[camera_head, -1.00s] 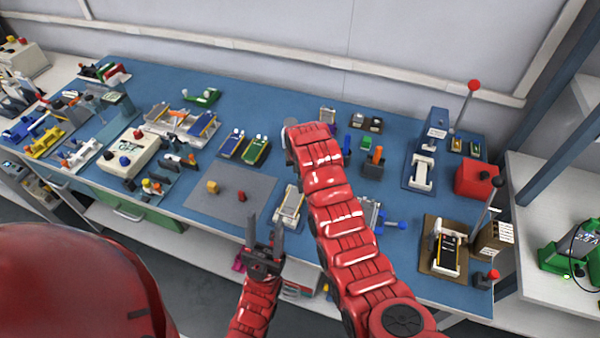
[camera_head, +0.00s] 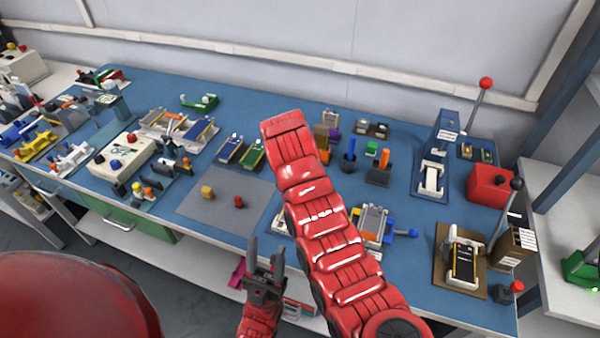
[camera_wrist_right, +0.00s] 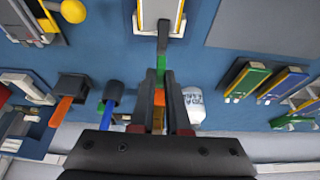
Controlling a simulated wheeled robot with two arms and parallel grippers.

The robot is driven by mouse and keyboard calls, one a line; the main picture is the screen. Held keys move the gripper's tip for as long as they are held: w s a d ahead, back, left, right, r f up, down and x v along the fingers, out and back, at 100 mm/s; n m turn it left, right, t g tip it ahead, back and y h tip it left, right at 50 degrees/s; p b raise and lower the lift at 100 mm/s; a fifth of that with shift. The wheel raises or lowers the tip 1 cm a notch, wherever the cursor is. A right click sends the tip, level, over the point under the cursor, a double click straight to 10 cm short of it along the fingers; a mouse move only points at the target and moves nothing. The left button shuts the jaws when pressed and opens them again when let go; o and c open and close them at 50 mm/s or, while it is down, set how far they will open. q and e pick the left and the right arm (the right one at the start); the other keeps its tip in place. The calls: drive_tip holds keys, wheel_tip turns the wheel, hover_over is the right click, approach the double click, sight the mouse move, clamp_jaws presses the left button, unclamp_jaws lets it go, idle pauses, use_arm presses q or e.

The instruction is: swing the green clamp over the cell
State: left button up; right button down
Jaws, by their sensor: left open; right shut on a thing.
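A pale fixture with a grey, yellow-edged cell (camera_wrist_right: 160,14) shows at the top middle of the right wrist view. A dark bar (camera_wrist_right: 164,42) reaches the fixture's near end, and a green clamp part (camera_wrist_right: 161,63) shows just behind it. My right gripper (camera_wrist_right: 160,76) is shut on the clamp, with green and orange showing between its fingers; the exact grip is partly hidden. In the head view my right arm hides that gripper and most of the fixture (camera_head: 279,225). My left gripper (camera_head: 267,246) is open and empty, at the table's front edge.
A grey mat (camera_head: 222,213) with a yellow block (camera_head: 207,192) and a red block (camera_head: 238,202) lies left of my right arm. Blue and green trays (camera_wrist_right: 263,82) stand nearby. A lever fixture on a brown board (camera_head: 440,270) stands at the right.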

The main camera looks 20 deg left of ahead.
drive_tip(key=c, duration=0.9)
unclamp_jaws()
drive_tip(key=shift+r, duration=0.25)
drive_tip(key=p+v, duration=1)
drive_tip(key=v, duration=0.6)
drive_tip(key=shift+s+r, duration=0.15)
drive_tip(key=shift+r, duration=0.25)
